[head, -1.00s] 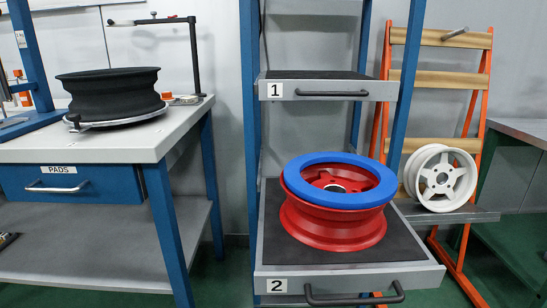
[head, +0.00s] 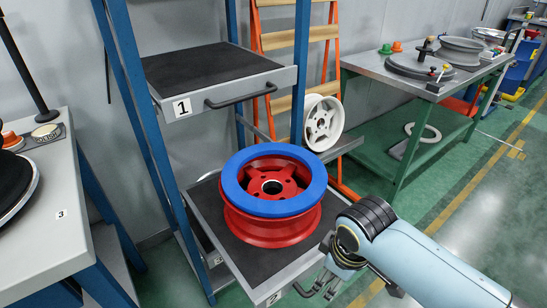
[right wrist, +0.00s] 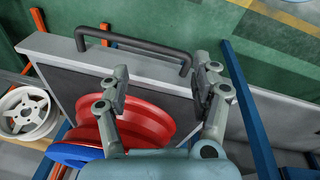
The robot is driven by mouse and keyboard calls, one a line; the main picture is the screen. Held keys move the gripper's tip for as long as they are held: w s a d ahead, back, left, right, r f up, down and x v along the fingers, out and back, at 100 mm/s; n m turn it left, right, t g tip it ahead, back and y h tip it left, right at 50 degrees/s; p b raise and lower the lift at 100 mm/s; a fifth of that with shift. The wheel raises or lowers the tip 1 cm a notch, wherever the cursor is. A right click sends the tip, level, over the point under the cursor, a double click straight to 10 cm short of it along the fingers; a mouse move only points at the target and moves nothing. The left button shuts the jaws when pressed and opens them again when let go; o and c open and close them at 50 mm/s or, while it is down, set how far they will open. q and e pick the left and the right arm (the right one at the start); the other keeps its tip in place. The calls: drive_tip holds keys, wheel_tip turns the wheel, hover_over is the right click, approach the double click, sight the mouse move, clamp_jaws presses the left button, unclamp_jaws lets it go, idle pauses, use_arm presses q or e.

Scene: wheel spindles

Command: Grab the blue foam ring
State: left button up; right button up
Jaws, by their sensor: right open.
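The blue foam ring (head: 265,207) lies flat on top of the red wheel rim (head: 265,232), on the pulled-out shelf tray marked 2 (head: 215,205). The ring's edge also shows in the right wrist view (right wrist: 75,152), at the lower left beside the red rim (right wrist: 145,120). My right gripper (right wrist: 160,82) is open and empty. Its two fingers are apart, near the tray's front edge and handle, to one side of the ring and not around it. In the head view my right arm comes in from the lower right. My left gripper is not in view.
The tray handle (right wrist: 135,47) is close to my right fingers. Shelf 1 (head: 210,75) and blue posts stand behind and left of the ring. A white wheel (head: 322,122) sits on an orange rack. A workbench (head: 420,80) is at the right, with open floor before it.

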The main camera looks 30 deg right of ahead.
drive_tip(key=w+r+n+p, duration=0.2)
drive_tip(key=w+r+n, duration=0.3)
drive_tip(key=w+r, duration=0.35)
drive_tip(key=n+g+p, duration=0.2)
drive_tip(key=n, duration=0.3)
approach(283, 206)
drive_tip(key=f, duration=0.2)
drive_tip(key=shift+s+d+f+y, duration=0.15)
drive_tip(key=shift+d+f+y, duration=0.25)
wheel_tip(283, 206, down, 6)
drive_tip(key=shift+f, duration=0.1)
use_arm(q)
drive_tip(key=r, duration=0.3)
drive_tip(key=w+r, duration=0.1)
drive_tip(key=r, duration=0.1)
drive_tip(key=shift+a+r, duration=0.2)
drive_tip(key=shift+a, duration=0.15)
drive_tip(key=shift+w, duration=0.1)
use_arm(e)
drive_tip(key=c, duration=1.1)
drive_tip(key=shift+o, duration=0.2)
drive_tip(key=shift+r, duration=0.2)
